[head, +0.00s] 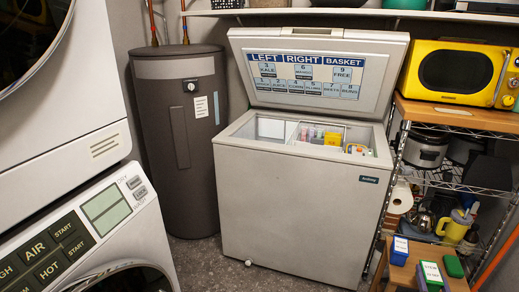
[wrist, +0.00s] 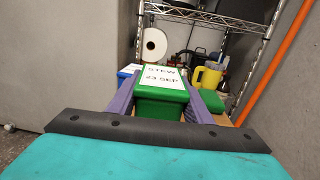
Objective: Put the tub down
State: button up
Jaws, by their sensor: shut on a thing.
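A green tub (wrist: 162,105) with a white label reading "STEW 23 SEP" is between the two purple fingers of my gripper (wrist: 162,88) in the wrist view. The fingers are shut on its sides. In the head view the labelled green tub (head: 431,272) is at the lower right, over the small wooden stand (head: 402,271). I cannot tell whether its base touches the wood. A blue tub (head: 399,250) stands behind it to the left and also shows in the wrist view (wrist: 127,72). Another green item (head: 453,266) lies to its right.
The chest freezer (head: 290,205) stands left of the stand, its lid (head: 318,70) open and a basket of packets inside. A wire shelf (head: 450,182) with a yellow jug (head: 455,226) is behind. An orange pole (wrist: 275,60) rises at the right. The stand's top is crowded.

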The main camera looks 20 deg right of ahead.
jog(key=w+a+r+n+t+y, duration=0.1)
jog(key=w+a+r+n+y, duration=0.4)
jog(key=w+a, duration=0.7)
jog(key=w+a+r+n+t+y, duration=0.2)
jog(key=w+a+r+n+y, duration=0.1)
jog(key=w+a+r+y, duration=0.65)
jog(key=w+a+r+n+g+y, duration=0.3)
jog(key=a, duration=0.9)
jog(key=w+a+r+n+g+y, duration=0.2)
jog(key=a+n+y, duration=0.15)
jog(key=a, duration=0.85)
jog(key=w+a+r+n+g+y, duration=0.3)
jog(key=a+y, duration=0.1)
jog(key=a, duration=0.8)
notch_tip(320, 180, up, 8)
jog(key=p, duration=1.7)
jog(key=shift+s, duration=0.2)
jog(key=shift+r+t+h, duration=0.1)
jog(key=shift+t+h, duration=0.2)
